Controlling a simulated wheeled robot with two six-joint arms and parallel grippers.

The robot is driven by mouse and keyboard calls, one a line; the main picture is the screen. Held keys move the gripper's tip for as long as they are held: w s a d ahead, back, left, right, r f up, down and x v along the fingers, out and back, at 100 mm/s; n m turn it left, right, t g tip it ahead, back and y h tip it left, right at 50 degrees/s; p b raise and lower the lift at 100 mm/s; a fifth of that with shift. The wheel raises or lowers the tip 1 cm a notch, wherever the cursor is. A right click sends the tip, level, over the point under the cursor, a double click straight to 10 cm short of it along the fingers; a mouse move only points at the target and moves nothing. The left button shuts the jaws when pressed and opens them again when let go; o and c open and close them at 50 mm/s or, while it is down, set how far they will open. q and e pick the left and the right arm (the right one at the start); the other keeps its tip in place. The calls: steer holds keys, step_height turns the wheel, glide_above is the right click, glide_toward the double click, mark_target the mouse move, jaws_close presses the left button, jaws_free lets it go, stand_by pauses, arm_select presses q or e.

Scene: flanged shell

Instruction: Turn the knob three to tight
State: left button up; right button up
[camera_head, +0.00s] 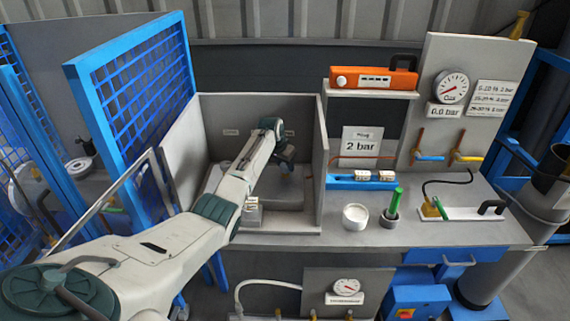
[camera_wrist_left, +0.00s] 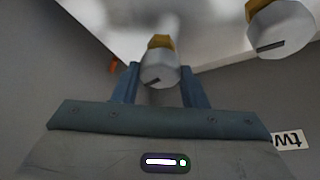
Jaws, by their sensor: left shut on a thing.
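In the left wrist view, a grey faceted knob (camera_wrist_left: 160,70) with a dark slot mark and a brass-coloured collar sits between the two blue fingers of my left gripper (camera_wrist_left: 159,80). The gripper is shut on this knob. A second, similar knob (camera_wrist_left: 281,30) stands apart at the upper right. No number shows on the held knob, so I cannot tell which one it is. In the head view, my left gripper (camera_head: 286,158) is inside the grey open-topped booth (camera_head: 312,165), and the knobs are hidden there. My right gripper is not in view.
The booth walls stand close around my left arm. The bench (camera_head: 400,235) to the right holds a white cup (camera_head: 355,217) and a pot with a green-handled tool (camera_head: 393,205).

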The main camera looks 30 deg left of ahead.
arm_select(q)
steer(key=shift+m+h+b, duration=0.35)
steer(key=shift+m+h, duration=0.05)
steer(key=shift+m, duration=0.7)
steer(key=o, duration=1)
steer(key=shift+c, duration=0.2)
steer(key=shift+r, duration=0.15)
steer(key=b+v, duration=0.3)
steer(key=v, duration=0.7)
steer(key=shift+r, duration=0.3)
steer(key=shift+a+f, duration=0.1)
steer(key=shift+f, duration=0.05)
